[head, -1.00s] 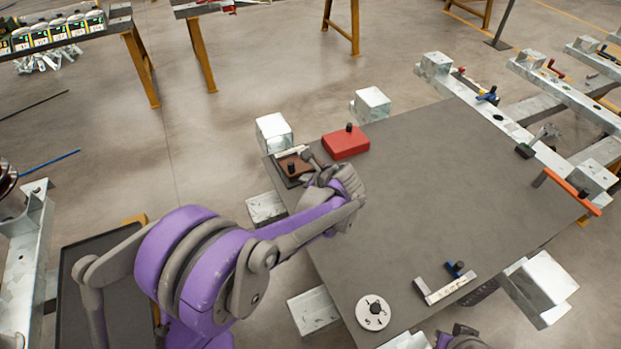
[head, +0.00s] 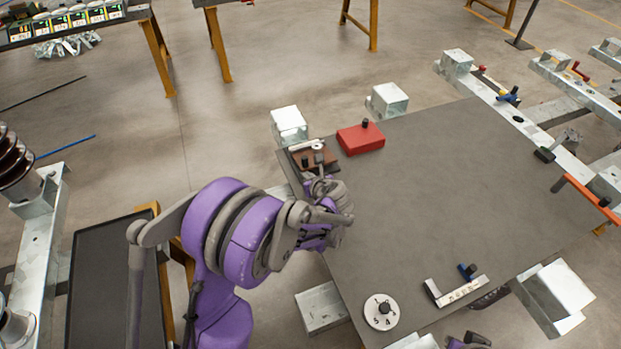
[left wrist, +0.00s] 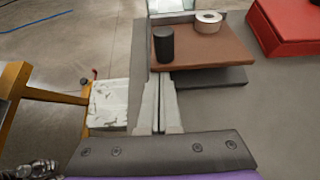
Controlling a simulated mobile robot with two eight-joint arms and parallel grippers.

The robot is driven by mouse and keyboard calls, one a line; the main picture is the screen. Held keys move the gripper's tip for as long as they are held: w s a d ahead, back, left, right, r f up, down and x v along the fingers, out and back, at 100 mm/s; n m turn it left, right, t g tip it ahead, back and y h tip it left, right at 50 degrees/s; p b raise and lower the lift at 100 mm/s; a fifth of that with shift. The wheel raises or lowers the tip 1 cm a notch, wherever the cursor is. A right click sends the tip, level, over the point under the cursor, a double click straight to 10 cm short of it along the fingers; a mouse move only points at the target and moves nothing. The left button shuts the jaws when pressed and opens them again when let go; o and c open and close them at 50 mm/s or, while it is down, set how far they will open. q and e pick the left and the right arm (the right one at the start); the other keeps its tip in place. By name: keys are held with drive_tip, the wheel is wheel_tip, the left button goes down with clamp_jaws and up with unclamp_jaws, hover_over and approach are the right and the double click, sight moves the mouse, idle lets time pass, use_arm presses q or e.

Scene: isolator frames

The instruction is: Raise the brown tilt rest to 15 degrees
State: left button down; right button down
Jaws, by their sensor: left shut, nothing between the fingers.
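The brown tilt rest (head: 329,160) sits at the far left corner of the grey table. In the left wrist view its brown plate (left wrist: 215,50) lies above a dark base (left wrist: 215,79); I cannot read its angle. A black knob (left wrist: 164,44) and a white ring-shaped piece (left wrist: 208,22) are on or at the plate. My left gripper (head: 319,176) is at the near side of the rest. In the left wrist view its fingers (left wrist: 158,108) are shut and empty, pointing at the plate's near left corner; contact is unclear. My right gripper (head: 468,343) is only partly visible at the bottom edge.
A red block (head: 361,139) with a black knob stands right of the rest. A numbered white dial (head: 381,312) and a metal angle piece with a blue clamp (head: 456,290) lie near the table's front. The middle of the grey table (head: 430,200) is clear.

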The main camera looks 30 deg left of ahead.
use_arm(q)
drive_tip(key=shift+w+a+f, duration=0.1)
drive_tip(key=shift+f, duration=0.05)
drive_tip(key=shift+w+a+r, duration=0.1)
drive_tip(key=shift+a+r, duration=0.05)
drive_tip(key=shift+r, duration=0.55)
